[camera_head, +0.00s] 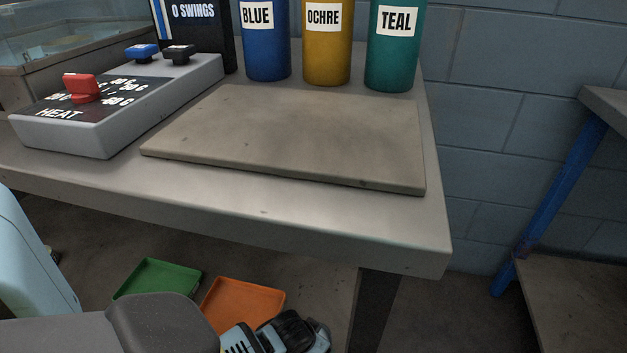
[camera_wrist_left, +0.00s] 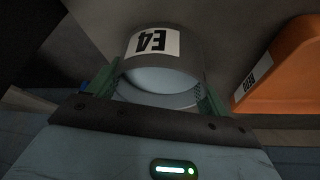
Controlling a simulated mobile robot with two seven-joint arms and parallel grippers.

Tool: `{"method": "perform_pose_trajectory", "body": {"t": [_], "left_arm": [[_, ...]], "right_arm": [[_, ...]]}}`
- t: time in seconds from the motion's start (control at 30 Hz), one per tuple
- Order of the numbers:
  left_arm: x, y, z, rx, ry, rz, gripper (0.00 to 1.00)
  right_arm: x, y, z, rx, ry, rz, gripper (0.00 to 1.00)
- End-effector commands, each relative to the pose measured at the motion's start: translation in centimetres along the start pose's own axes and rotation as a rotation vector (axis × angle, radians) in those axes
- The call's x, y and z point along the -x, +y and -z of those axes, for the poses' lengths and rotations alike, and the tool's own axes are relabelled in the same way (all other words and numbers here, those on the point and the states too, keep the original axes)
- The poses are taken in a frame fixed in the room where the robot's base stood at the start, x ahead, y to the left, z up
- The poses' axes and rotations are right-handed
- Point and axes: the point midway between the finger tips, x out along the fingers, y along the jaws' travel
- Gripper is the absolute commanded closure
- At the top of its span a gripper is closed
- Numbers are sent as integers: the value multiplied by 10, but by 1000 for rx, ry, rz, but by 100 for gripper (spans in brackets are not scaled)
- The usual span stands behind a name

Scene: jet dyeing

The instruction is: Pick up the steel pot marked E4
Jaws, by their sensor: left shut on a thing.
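The steel pot (camera_wrist_left: 160,64) marked E4 is in the left wrist view, with its white label upside down in the picture. My left gripper (camera_wrist_left: 161,88) is shut on it, one green-padded finger at each side of the pot. In the head view my left arm comes in at the bottom left, and its wrist end is at the bottom edge. The pot does not show in the head view. My right gripper is in neither view.
A grey table holds a bare slab (camera_head: 290,135), a HEAT control box (camera_head: 75,135) and BLUE (camera_head: 267,55), OCHRE (camera_head: 326,60) and TEAL (camera_head: 392,65) containers. Below lie a green tray (camera_head: 158,278) and an orange tray (camera_head: 243,300). An orange thing (camera_wrist_left: 285,65) is beside the pot.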

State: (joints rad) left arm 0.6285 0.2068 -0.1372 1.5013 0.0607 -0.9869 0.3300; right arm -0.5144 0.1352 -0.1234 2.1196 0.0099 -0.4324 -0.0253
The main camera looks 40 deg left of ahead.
Motion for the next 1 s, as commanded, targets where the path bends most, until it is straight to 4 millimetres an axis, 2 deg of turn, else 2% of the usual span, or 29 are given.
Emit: {"method": "perform_pose_trajectory", "body": {"t": [0.17,0.4,0.83,1.0], "left_arm": [[8,0,4,0,3,0,60],[38,0,20,1,8,-1,60],[77,-55,-57,0,0,3,60],[90,-72,-80,-1,2,1,60]], "right_arm": [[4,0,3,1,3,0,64],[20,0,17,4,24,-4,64],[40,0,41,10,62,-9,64],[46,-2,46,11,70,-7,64]]}}
